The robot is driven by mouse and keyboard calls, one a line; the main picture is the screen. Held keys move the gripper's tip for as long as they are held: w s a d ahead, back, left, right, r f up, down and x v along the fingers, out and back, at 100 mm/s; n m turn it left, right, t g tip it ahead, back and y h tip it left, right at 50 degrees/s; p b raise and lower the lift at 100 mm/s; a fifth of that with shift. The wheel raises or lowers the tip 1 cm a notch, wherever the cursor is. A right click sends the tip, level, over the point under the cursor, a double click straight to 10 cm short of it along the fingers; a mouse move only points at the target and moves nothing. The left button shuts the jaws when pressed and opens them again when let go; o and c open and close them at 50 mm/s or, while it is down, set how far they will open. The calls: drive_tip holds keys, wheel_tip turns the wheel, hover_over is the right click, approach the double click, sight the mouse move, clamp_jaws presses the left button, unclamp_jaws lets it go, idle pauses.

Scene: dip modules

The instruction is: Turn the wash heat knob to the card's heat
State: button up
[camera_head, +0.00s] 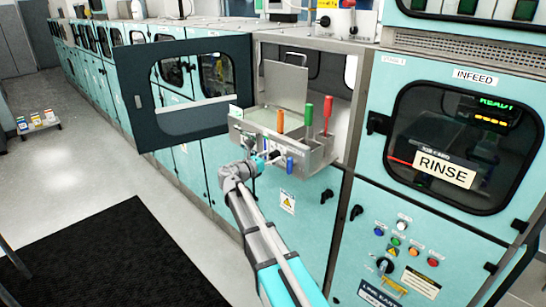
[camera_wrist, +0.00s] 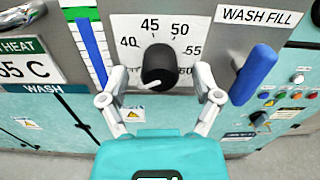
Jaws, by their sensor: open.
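The black wash heat knob (camera_wrist: 158,67) sits on a white dial plate (camera_wrist: 195,25) marked from 40 to 60. Its white pointer slants to the lower left, below the 40 mark. The heat card (camera_wrist: 25,67), cut by the left edge in the wrist view, appears to read 55 C. My gripper (camera_wrist: 161,76) is open, with one finger on each side of the knob. I cannot tell whether either finger touches it. In the head view my gripper (camera_head: 264,160) is at the front of the steel wash module (camera_head: 316,158); the dial is too small to read there.
A blue handle (camera_wrist: 254,74) projects right of the dial, close to my right finger, under a WASH FILL label (camera_wrist: 258,15). A blue-and-white gauge strip (camera_wrist: 92,52) stands left. Orange (camera_head: 280,121), green (camera_head: 309,115) and red (camera_head: 328,108) handles rise above the module. An open dark-framed door (camera_head: 140,104) stands left.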

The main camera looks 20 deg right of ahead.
drive_tip(key=shift+w+d, duration=0.3)
drive_tip(key=shift+d, duration=0.2)
clamp_jaws()
